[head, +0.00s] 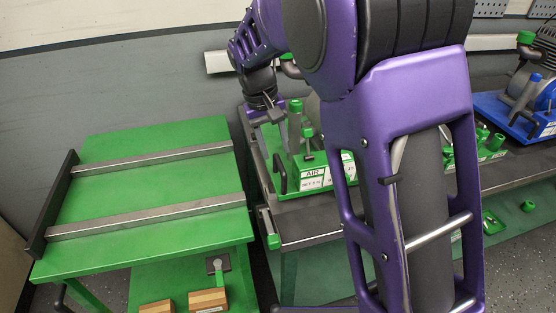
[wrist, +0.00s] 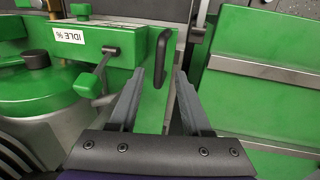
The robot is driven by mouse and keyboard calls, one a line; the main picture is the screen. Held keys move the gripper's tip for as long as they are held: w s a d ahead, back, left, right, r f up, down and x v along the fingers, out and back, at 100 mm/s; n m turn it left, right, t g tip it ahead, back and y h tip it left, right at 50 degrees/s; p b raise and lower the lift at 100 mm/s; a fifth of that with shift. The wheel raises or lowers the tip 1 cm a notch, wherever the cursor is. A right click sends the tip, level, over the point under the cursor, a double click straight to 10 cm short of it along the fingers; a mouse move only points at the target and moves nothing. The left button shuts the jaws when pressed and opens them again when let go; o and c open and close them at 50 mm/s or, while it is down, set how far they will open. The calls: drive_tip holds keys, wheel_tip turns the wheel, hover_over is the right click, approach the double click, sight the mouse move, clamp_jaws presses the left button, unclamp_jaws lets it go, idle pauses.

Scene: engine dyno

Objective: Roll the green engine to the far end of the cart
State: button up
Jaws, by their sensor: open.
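The green engine (head: 312,172) sits on the bench, on a green base with white labels, one reading "AIR". My arm hides much of it in the head view. A black handle (head: 279,174) stands on the engine's cart-facing side. In the wrist view, the engine (wrist: 40,85) fills the left side, and the black handle (wrist: 162,55) lies just ahead of my fingertips, about midway between them. My gripper (wrist: 160,75) is open and empty. In the head view my gripper (head: 267,117) is above the handle. The green cart (head: 150,185) stands left of the bench.
The cart has two grey rails (head: 150,218) and a black end bar (head: 50,205) at its left end. A narrow gap separates cart and bench. The cart top is clear. Wooden blocks (head: 208,300) sit on its lower shelf. A blue-based engine (head: 520,110) stands at the right.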

sight(280, 163)
drive_tip(key=shift+w+d+f, duration=0.1)
drive_tip(key=shift+d+f, duration=0.1)
drive_tip(key=shift+f, duration=0.75)
drive_tip(key=shift+w+d+f, duration=0.1)
drive_tip(key=shift+d+f, duration=0.1)
drive_tip(key=shift+f, duration=0.75)
clamp_jaws()
